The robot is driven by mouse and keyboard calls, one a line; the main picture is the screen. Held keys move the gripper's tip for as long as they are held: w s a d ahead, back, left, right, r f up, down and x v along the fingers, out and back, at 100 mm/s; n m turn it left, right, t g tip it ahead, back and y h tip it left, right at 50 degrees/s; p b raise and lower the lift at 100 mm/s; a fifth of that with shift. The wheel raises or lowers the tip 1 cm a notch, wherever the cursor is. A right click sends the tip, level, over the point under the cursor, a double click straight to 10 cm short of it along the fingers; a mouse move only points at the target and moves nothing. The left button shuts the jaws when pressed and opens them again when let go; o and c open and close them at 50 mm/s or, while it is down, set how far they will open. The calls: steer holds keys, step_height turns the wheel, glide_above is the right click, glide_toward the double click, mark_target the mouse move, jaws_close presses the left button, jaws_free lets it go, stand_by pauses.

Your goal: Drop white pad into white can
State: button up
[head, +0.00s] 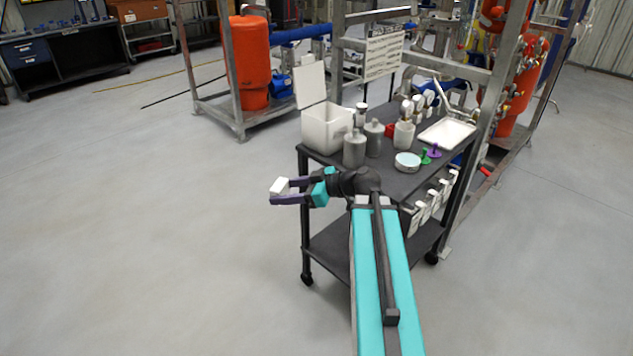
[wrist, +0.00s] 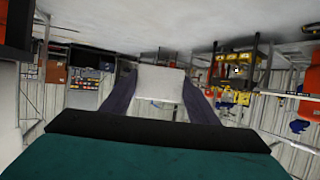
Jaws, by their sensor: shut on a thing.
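My gripper (head: 283,191) is shut on a white pad (head: 280,185), a small pale block between the purple fingertips. It is held in the air left of the cart, over open floor. In the wrist view the pad (wrist: 160,82) sits between both fingers. A white square can (head: 325,127) with its lid (head: 309,86) standing open is on the back left of the cart top. My gripper is in front of the can and to its left, apart from it. The inside of the can is mostly hidden.
The dark cart (head: 400,177) carries grey bottles (head: 354,149), a white jar (head: 404,135), a round tin (head: 407,162), green and purple pieces, and a white tray (head: 447,133). A metal frame with an orange tank (head: 248,60) stands behind. The floor at left is clear.

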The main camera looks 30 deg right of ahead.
steer(key=a+f+n+g+y, duration=0.2)
steer(key=a, duration=1.4)
steer(key=shift+w+f+n, duration=0.25)
steer(key=shift+f+n, duration=0.1)
steer(key=shift+n, duration=0.05)
